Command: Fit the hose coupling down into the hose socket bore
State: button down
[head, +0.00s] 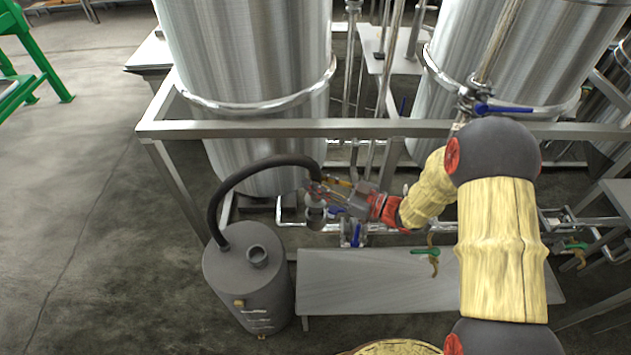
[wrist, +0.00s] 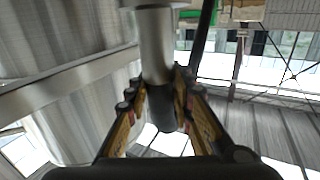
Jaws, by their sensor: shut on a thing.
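The hose coupling (head: 315,213) is a grey metal cylinder at the end of a black hose (head: 228,185). My gripper (head: 326,195) is shut on it and holds it in the air, roughly upright. In the wrist view the coupling (wrist: 157,45) stands between my two fingers. The hose socket (head: 258,255) is a short round collar on top of a grey canister (head: 247,285); its dark bore faces up and looks empty. The coupling is up and to the right of the socket, clearly apart from it. The hose arches from the canister's top to the coupling.
Large steel tanks (head: 245,70) stand behind a grey frame rail (head: 380,128). A low grey bench (head: 375,285) is right of the canister. Pipes and a blue-handled valve (head: 356,235) lie near my gripper. Open floor (head: 100,230) is at left.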

jog(key=shift+r+p, duration=0.95)
jog(key=shift+r, duration=0.45)
jog(key=shift+f+b, duration=2)
jog(key=shift+f, duration=1.6)
dwell(1.2)
jog(key=c, duration=1.5)
grip_release()
jog(key=shift+o, duration=0.2)
jog(key=shift+s+d, duration=0.1)
jog(key=v, duration=1.1)
jog(key=shift+d, duration=0.4)
